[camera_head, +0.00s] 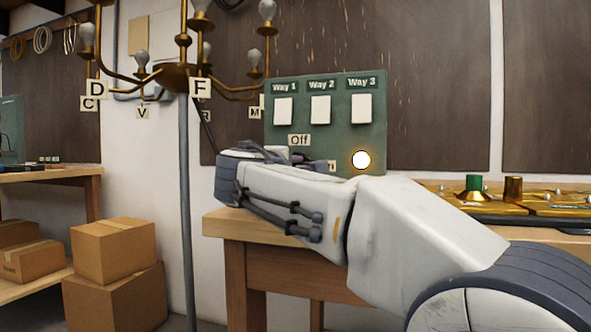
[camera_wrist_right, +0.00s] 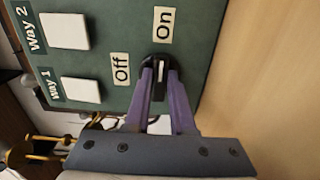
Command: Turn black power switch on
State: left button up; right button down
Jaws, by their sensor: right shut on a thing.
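The green panel (camera_head: 325,105) stands on the wooden bench with three white switches marked Way 1, Way 2 and Way 3. A round lamp (camera_head: 361,160) at its lower right glows bright. In the right wrist view, my right gripper (camera_wrist_right: 160,75) is shut on the black power switch (camera_wrist_right: 152,62), which sits beside the On label (camera_wrist_right: 163,25) and the Off label (camera_wrist_right: 121,69). The switch is partly covered by the fingers, and its exact turn is hard to tell. In the head view my right arm hides the switch. My left gripper is not in view.
A brass chandelier (camera_head: 181,75) with several bulbs and letter tags hangs at the panel's left. A brass-topped board with a green knob (camera_head: 473,187) lies on the bench (camera_head: 222,223) at right. Cardboard boxes (camera_head: 112,250) stand at lower left.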

jog(key=shift+f, duration=0.1)
jog(key=c, duration=0.8)
grip_release()
jog(key=shift+o, duration=0.2)
jog(key=p+v, duration=0.1)
jog(key=v, duration=0.9)
jog(key=shift+s+a+p, duration=0.1)
jog(key=shift+s+p, duration=0.15)
jog(key=shift+p, duration=0.05)
